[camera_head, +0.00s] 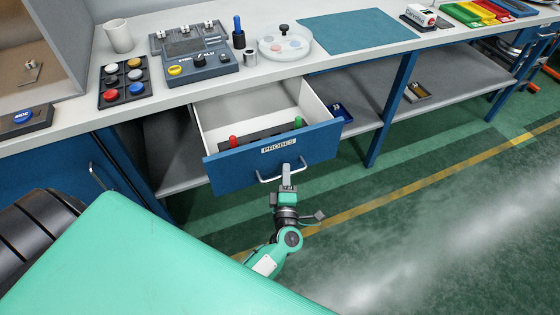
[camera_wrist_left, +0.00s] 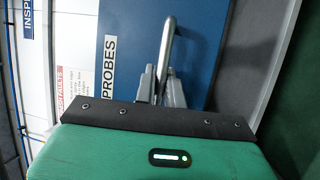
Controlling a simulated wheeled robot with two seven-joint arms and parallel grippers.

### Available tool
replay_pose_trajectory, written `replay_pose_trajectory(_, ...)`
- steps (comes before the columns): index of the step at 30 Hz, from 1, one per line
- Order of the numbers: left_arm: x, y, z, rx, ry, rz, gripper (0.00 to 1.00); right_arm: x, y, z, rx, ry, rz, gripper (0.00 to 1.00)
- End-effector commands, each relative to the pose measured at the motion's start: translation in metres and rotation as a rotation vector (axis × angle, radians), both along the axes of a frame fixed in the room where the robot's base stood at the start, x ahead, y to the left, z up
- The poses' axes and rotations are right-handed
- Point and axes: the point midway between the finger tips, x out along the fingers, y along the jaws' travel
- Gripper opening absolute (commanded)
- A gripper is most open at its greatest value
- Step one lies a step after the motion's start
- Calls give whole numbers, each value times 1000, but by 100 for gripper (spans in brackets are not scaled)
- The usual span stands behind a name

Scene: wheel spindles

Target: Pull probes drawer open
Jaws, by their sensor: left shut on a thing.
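The blue probes drawer (camera_head: 235,170) hangs under the workbench and stands well open. Its front carries a PROBES label and a metal bar handle (camera_head: 268,180). Inside lie a red-topped probe (camera_head: 233,141) and a green-topped probe (camera_head: 298,122) on a dark holder. My left gripper (camera_head: 287,172) is at the middle of the drawer front, shut on the handle. In the left wrist view the handle (camera_wrist_left: 168,45) runs between the two grey fingers (camera_wrist_left: 160,85), beside the blue front (camera_wrist_left: 205,45). My right gripper is not in view.
The bench top (camera_head: 270,75) above holds a meter unit (camera_head: 195,60), a button tray (camera_head: 123,82), a cup (camera_head: 118,35), a round dish (camera_head: 285,43) and a teal mat (camera_head: 357,30). A grey lower shelf (camera_head: 450,85) is at right. The green floor (camera_head: 430,200) is clear.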

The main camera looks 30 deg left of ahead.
Motion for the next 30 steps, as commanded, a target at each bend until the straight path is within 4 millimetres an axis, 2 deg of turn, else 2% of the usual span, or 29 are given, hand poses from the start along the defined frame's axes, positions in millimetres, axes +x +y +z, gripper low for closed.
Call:
replay_pose_trajectory(9,-16,-19,-1,-2,1,0,0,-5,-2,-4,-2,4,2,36)
replay_pose_trajectory(24,-19,-22,-1,0,1,-1,0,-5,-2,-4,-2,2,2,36)
replay_pose_trajectory(25,-19,-22,-1,0,1,-1,17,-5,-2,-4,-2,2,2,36)
replay_pose_trajectory(27,-19,-22,-1,0,1,-1,30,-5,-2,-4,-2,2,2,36)
replay_pose_trajectory(30,-19,-22,-1,0,1,-1,32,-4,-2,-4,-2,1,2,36)
